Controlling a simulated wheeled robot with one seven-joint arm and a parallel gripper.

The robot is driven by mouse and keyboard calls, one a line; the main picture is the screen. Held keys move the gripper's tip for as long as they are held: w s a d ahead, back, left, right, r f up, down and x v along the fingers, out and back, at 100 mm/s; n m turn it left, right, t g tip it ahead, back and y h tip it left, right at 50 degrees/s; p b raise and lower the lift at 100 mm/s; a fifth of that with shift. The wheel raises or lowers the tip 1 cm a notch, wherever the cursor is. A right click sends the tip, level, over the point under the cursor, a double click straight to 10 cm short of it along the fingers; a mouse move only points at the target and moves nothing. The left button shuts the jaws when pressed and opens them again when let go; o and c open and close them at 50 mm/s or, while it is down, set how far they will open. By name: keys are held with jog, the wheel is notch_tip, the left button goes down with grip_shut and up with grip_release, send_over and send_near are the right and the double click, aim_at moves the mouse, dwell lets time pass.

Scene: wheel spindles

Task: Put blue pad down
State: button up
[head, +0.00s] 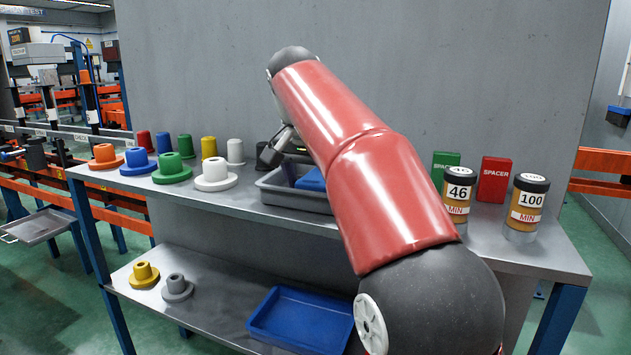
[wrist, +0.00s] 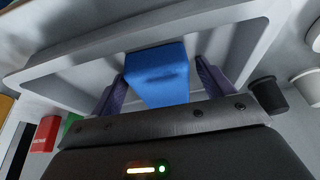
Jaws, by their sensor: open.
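The blue pad (head: 312,180) lies in the grey tray (head: 285,197) on the upper shelf, partly hidden behind my red arm. In the wrist view the blue pad (wrist: 157,75) shows between the two dark purple fingers of my gripper (wrist: 157,88), inside the pale walls of the tray (wrist: 100,45). The fingers are open, one on each side of the pad. I cannot tell whether either finger touches it. In the head view my arm hides most of the gripper and the tray's right part.
Several coloured flanged spindles (head: 214,174) and plain cylinders (head: 209,147) stand left of the tray. A green spacer box (head: 445,165), a red spacer box (head: 494,179) and two labelled jars (head: 527,205) stand at right. A blue tray (head: 300,318) is on the lower shelf.

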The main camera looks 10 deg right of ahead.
jog(key=p+v, duration=0.4)
jog(key=v, duration=0.8)
jog(key=shift+p, duration=0.35)
jog(key=shift+r, duration=0.1)
